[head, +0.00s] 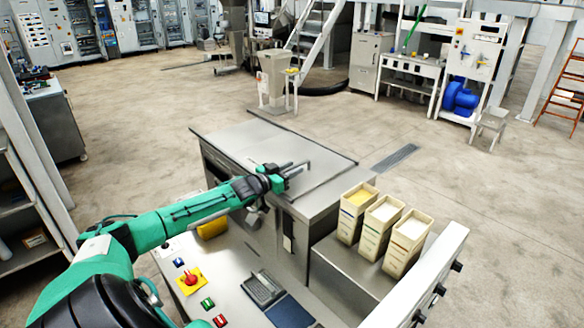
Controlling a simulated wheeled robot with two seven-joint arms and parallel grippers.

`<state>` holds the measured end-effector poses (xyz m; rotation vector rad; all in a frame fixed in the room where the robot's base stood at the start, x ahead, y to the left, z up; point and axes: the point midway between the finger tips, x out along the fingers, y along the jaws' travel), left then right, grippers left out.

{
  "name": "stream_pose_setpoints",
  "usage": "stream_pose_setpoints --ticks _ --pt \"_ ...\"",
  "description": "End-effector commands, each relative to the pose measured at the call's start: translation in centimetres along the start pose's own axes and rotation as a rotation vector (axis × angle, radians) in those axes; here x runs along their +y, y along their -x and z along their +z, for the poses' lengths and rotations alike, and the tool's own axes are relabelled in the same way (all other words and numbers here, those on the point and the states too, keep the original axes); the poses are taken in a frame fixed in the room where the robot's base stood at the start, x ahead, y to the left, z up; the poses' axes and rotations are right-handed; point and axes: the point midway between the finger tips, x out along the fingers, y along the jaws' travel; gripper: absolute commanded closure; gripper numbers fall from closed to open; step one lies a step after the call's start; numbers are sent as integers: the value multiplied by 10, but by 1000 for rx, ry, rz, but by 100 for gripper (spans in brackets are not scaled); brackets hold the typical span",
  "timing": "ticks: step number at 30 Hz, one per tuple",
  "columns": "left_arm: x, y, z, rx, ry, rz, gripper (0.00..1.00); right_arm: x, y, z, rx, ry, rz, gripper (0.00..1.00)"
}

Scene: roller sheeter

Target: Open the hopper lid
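The hopper lid (243,143) is a flat grey metal panel on top of the machine in the head view. It lies level and looks closed. A thin bar handle (308,164) stands near the lid's front edge. My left arm reaches in from the left, and my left gripper (291,174) is at the handle, with its fingertips close to the bar. The fingers are small and partly hidden, so I cannot tell whether they are shut on the handle. My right gripper does not show.
Three cream bins (381,228) stand on a steel ledge to the right of the lid. A control panel (228,290) with a red emergency stop on yellow (190,280) and several buttons lies in front, below my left arm. The floor beyond the machine is mostly clear.

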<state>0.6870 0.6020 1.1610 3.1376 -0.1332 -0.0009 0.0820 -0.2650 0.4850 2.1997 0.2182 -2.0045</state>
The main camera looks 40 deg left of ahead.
Motion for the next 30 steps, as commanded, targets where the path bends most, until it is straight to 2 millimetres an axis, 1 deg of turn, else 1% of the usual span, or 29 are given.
stream_pose_setpoints --ticks 5,13,14,15,17,18,19,26,30 --pt "0 -5 0 0 0 0 66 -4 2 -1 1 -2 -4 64" --pt "0 -5 0 0 -1 1 66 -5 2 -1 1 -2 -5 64" --pt "0 -5 0 0 -1 1 70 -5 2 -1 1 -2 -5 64" --pt "0 -5 0 0 -1 1 77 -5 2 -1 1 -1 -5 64" --pt "0 -5 0 0 -1 1 89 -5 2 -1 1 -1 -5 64" --pt "0 -5 0 0 -1 1 97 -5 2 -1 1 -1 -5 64" --pt "0 -5 0 0 -1 1 100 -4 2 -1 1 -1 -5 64" --pt "0 -6 0 1 -1 1 100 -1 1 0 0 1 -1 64" --pt "-1 -9 0 1 -2 0 100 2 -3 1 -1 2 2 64"
